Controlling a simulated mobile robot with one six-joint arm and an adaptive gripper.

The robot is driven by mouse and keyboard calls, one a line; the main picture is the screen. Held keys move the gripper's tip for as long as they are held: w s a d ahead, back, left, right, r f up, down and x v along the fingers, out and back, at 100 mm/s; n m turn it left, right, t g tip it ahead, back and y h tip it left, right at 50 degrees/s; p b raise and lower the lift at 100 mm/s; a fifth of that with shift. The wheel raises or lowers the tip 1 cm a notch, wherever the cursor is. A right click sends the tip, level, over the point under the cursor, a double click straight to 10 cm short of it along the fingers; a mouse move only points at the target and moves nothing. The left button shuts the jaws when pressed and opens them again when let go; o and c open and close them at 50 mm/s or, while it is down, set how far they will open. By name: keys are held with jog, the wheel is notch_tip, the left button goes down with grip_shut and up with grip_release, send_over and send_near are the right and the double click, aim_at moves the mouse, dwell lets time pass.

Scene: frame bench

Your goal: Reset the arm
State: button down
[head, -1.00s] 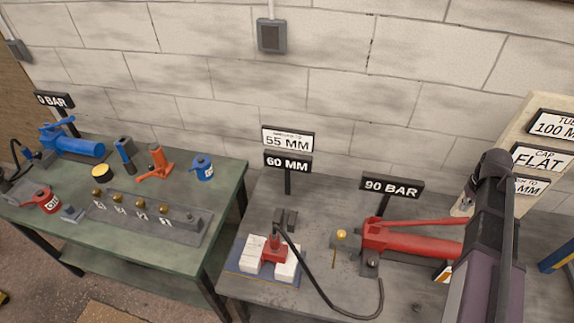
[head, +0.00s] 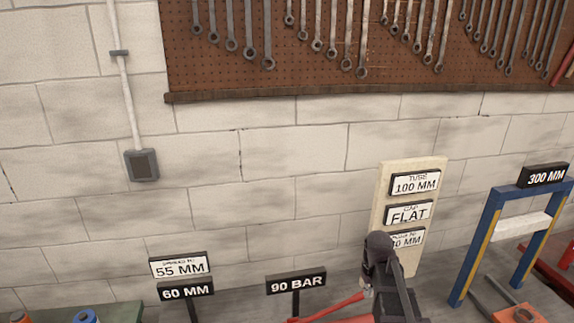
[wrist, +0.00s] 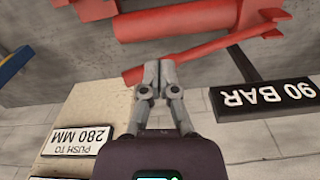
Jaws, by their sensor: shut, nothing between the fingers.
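My gripper (wrist: 158,75) shows in the wrist view with its two grey fingers together and nothing between them. The fingertips appear over or in front of the red pump's handle (wrist: 205,50); I cannot tell whether they touch it. The pump's red body (wrist: 185,18) lies beyond. In the head view my dark arm rises at the bottom, right of centre, and overlaps the red handle's end (head: 335,307). The fingers cannot be made out there.
A 90 BAR sign (head: 296,282) stands left of my arm. A pale board (head: 412,165) with several labels stands just behind it. A blue frame (head: 476,247) marked 300 MM stands to the right. Spanners hang on a brown pegboard (head: 300,80) above.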

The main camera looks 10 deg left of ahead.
jog(key=s+m, duration=0.2)
jog(key=s, duration=0.8)
jog(key=shift+s, duration=0.2)
dwell(1.6)
